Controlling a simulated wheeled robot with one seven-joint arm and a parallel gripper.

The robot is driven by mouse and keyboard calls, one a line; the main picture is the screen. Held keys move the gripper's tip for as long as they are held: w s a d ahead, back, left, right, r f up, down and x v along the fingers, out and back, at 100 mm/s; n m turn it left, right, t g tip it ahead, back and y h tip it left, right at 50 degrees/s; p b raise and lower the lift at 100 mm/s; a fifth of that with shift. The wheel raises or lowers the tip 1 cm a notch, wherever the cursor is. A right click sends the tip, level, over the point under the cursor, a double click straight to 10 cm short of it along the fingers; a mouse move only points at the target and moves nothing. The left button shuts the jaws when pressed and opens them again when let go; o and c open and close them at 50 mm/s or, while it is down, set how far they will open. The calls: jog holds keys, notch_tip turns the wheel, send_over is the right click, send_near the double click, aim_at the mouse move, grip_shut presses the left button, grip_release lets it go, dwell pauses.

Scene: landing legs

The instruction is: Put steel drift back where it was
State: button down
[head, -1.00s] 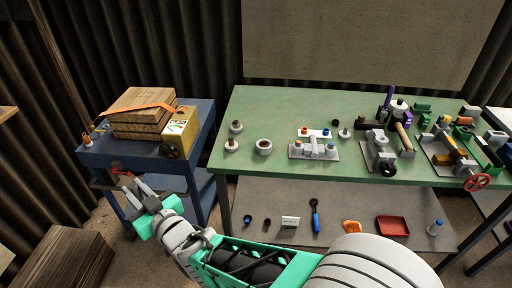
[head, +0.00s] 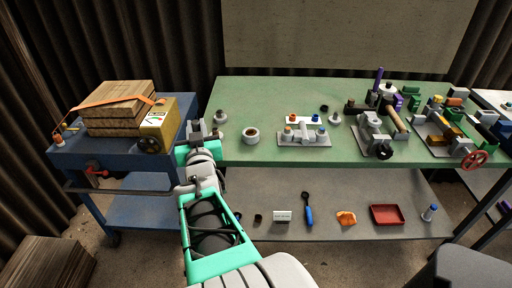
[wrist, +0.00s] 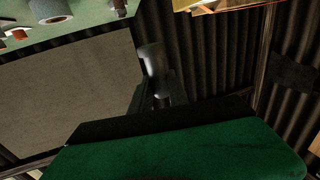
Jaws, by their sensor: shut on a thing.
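My gripper (head: 205,131) is in front of the left end of the green bench (head: 300,96), between the bench and the blue cart. In the wrist view, my gripper (wrist: 163,92) is shut on a pale grey cylinder, which I take to be the steel drift (wrist: 152,58). My fingers hide its lower part. In the head view the held piece is too small and too overlapped to tell from the fingers. A small flanged grey part (head: 220,117) and a thick grey ring (head: 250,135) stand on the bench just right of my gripper.
The blue cart (head: 115,160) at left carries stacked boards (head: 112,115) and a yellow box (head: 158,128). On the bench, a plate with pegs (head: 303,139) and several clamp fixtures (head: 373,137) stand farther right. The lower shelf holds a red tray (head: 387,215) and small tools.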

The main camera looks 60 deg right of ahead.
jog(key=s+d+r+m+g+h+b, duration=0.1)
jog(key=s+d+m+g+h+b, duration=0.2)
jog(key=s+d, duration=0.5)
jog(key=s+d+r+m+g+h, duration=0.1)
jog(key=s+d+m+g, duration=0.3)
jog(key=s, duration=0.7)
jog(key=shift+n+g, duration=0.4)
jog(key=shift+g, duration=0.2)
jog(key=w+d+f+b, duration=0.2)
jog(key=d+f, duration=0.1)
jog(key=w+d+f+b, duration=0.2)
jog(key=w+d, duration=0.1)
jog(key=w+d+f+b, duration=0.1)
jog(key=w+d+f, duration=0.2)
jog(key=shift+d+f+b, duration=0.35)
jog(key=shift+b, duration=0.05)
jog(key=shift+w+d+f, duration=0.15)
jog(key=shift+w+d, duration=0.05)
jog(key=shift+w+d+f+b, duration=0.1)
jog(key=shift+f+b, duration=0.4)
jog(key=shift+f, duration=0.4)
jog(key=shift+w+d+f+b, duration=0.1)
jog(key=shift+f+b, duration=0.35)
jog(key=shift+f, duration=0.45)
jog(key=shift+f+b, duration=0.25)
jog(key=shift+b, duration=0.05)
jog(key=c, duration=1.3)
grip_release()
